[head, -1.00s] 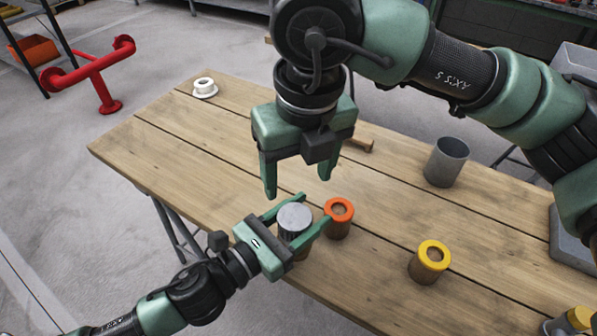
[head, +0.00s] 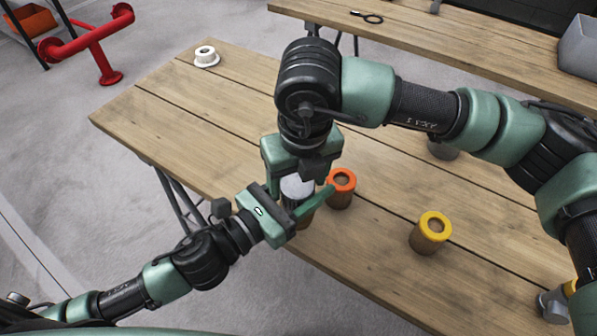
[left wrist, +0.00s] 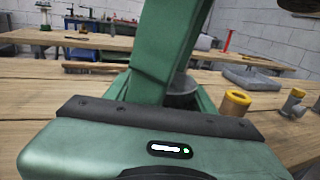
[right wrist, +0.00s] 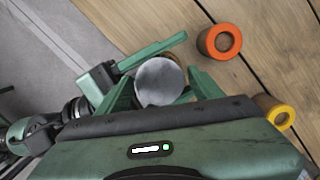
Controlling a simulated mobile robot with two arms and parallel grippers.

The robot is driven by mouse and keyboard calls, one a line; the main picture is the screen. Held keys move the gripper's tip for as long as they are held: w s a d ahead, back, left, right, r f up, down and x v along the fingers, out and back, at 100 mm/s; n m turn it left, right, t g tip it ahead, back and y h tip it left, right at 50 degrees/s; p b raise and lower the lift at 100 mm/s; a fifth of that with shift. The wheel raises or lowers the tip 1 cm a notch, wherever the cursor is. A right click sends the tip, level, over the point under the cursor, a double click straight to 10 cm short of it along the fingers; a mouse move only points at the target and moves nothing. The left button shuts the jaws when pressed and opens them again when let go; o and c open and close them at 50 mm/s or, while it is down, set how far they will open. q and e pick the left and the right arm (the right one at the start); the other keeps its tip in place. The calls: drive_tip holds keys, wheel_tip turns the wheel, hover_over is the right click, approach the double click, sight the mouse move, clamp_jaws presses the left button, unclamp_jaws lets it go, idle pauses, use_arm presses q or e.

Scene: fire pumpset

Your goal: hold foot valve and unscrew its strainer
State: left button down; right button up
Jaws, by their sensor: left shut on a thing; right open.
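The foot valve stands upright near the front edge of the wooden table, with its round grey strainer (head: 297,187) on top. It also shows in the right wrist view (right wrist: 160,82), and partly behind a green finger in the left wrist view (left wrist: 181,86). My left gripper (head: 304,190) is shut on the foot valve from the side. My right gripper (head: 296,176) points down from above, open, with one finger on each side of the strainer. Whether those fingers touch it I cannot tell. The valve's lower body is mostly hidden by the grippers.
An orange-topped cylinder (head: 341,188) stands close beside the grippers on the right, and a yellow-topped one (head: 430,234) farther right. A white flanged part (head: 206,57) sits at the far left corner. A grey cup (head: 443,150) is partly behind my right arm. The table's left part is clear.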

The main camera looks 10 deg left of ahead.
drive_tip(key=c, duration=1.3)
drive_tip(key=n, duration=0.3)
drive_tip(key=shift+n+g, duration=0.3)
drive_tip(key=shift+n, duration=0.1)
drive_tip(key=shift+d, duration=0.1)
drive_tip(key=o, duration=1.4)
drive_tip(key=shift+o, duration=0.7)
drive_tip(key=shift+r, duration=0.1)
